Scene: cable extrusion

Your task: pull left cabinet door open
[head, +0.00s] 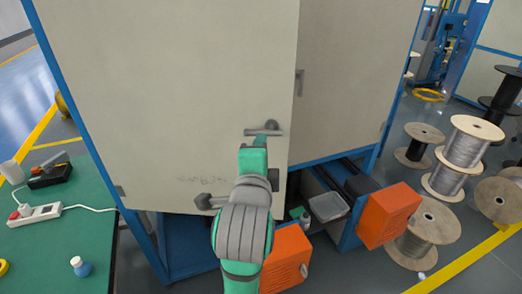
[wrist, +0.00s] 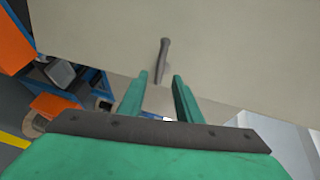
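The left cabinet door (head: 165,85) is a large beige panel; its lower edge stands out from the frame, so it looks partly open. Its grey lever handle (head: 263,131) lies level near the door's right edge. My gripper (head: 253,147) is just below the handle in the head view; its fingers are mostly hidden there by the arm. In the wrist view, my gripper's two green fingers (wrist: 159,78) are apart, with nothing clamped between them. The handle (wrist: 163,58) shows just beyond the fingertips, its near end between them. Contact cannot be told.
The right door (head: 350,75), with a vertical handle (head: 299,83), looks shut. A green table (head: 60,240) stands at left. Cable spools (head: 470,143) stand on the floor at right.

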